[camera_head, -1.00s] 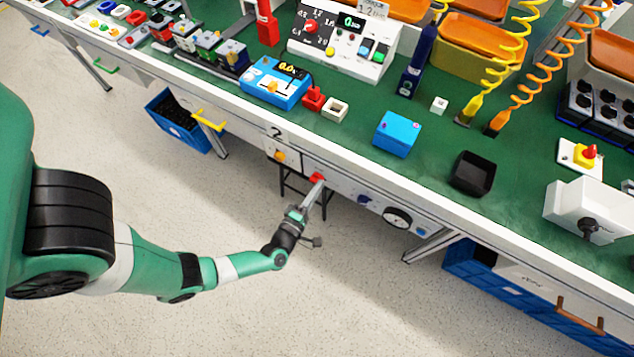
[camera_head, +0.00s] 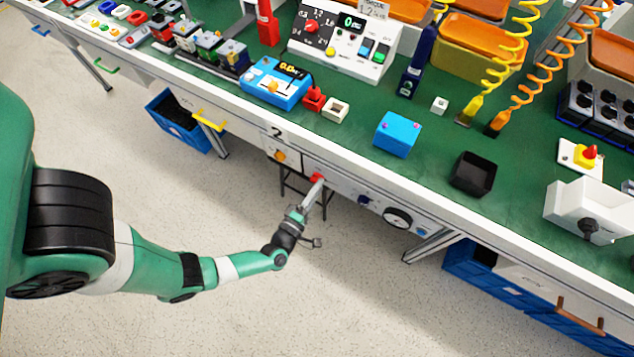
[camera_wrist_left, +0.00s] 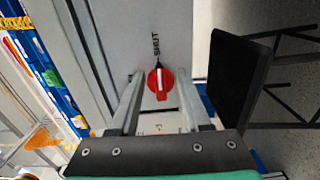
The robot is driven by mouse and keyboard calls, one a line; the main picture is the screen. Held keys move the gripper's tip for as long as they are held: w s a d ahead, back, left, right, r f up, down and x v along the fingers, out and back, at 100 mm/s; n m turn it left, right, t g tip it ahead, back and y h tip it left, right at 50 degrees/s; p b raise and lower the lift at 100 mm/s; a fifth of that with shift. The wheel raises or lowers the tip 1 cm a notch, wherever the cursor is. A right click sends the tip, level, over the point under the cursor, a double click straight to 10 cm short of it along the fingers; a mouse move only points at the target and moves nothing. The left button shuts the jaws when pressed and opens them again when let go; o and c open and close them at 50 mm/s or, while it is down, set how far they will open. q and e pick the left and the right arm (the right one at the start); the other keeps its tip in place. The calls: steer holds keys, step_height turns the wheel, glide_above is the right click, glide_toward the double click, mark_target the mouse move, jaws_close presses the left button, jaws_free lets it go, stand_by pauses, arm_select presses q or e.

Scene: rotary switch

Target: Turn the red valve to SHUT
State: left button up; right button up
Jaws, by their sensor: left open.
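The red valve (camera_head: 317,177) is on the light front panel under the bench's edge. In the left wrist view the valve (camera_wrist_left: 160,84) is a round red knob with a white line on it and a red tab at its lower side. The black word SHUT (camera_wrist_left: 156,44) is printed above it, with a dark mark between them. My left gripper (camera_head: 316,187) reaches up to the panel. In the left wrist view its open fingers (camera_wrist_left: 160,77) stand on either side of the valve, with gaps visible on both sides. My right gripper is out of view.
The same panel carries an orange knob (camera_head: 279,156) to the left, and a blue knob (camera_head: 364,200) and round gauge (camera_head: 397,217) to the right. The green bench top (camera_head: 345,140) holds several devices. The floor (camera_head: 250,320) in front is clear.

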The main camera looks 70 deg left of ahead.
arm_select(q)
steer(key=p+v, duration=0.2)
steer(key=v, duration=0.9)
steer(key=shift+s+d, duration=0.2)
steer(key=shift+s, duration=0.1)
